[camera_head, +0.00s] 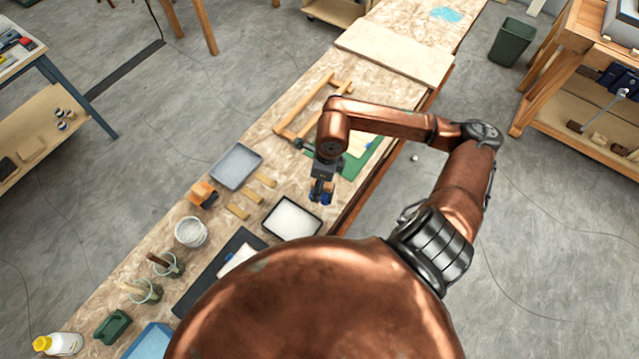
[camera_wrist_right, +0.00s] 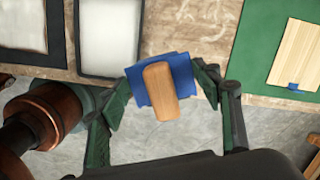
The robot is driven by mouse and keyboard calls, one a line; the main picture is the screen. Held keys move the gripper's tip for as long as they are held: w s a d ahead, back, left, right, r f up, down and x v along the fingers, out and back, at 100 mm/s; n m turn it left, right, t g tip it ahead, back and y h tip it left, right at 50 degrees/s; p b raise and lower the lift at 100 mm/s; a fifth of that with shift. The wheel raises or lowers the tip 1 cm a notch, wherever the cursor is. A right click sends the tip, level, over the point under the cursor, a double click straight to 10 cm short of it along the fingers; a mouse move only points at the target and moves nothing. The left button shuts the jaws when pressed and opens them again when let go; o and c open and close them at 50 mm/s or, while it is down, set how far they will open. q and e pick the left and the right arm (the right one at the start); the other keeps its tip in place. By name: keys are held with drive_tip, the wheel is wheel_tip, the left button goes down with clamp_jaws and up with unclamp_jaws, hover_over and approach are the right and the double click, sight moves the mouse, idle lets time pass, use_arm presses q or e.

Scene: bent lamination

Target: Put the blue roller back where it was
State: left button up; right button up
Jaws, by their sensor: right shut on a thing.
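The blue roller (camera_wrist_right: 183,84) with its wooden handle (camera_wrist_right: 159,88) sits between the fingers of my right gripper (camera_wrist_right: 163,92) in the right wrist view, with both fingertips against its blue sides. Only a little blue of the roller shows there. In the wrist view the roller overlaps the bench's edge, with grey floor behind it. My left gripper is not in view.
A grey tray (camera_head: 236,166), wooden sticks (camera_head: 238,211), an orange tool (camera_head: 202,194), a white tub (camera_head: 190,232) and jars with brushes (camera_head: 146,291) crowd the left. A green mat (camera_wrist_right: 261,60) with pale wood lies right of the gripper. A wooden frame (camera_head: 288,120) lies farther back.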

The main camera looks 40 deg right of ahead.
drive_tip(key=w+d+f, duration=0.1)
drive_tip(key=f, duration=0.2)
drive_tip(key=w+d+f, duration=0.1)
drive_tip(key=f, duration=0.1)
drive_tip(key=w+d+f+p, duration=0.1)
drive_tip(key=f, duration=0.2)
drive_tip(key=shift+w+f, duration=0.15)
drive_tip(key=shift+f, duration=0.15)
drive_tip(key=shift+f+b, duration=0.3)
drive_tip(key=shift+f, duration=0.05)
drive_tip(key=shift+a+f+b, duration=0.1)
drive_tip(key=shift+f+b, duration=0.25)
drive_tip(key=shift+f, duration=0.05)
drive_tip(key=c, duration=0.4)
drive_tip(key=o, duration=1.5)
drive_tip(key=shift+r, duration=0.15)
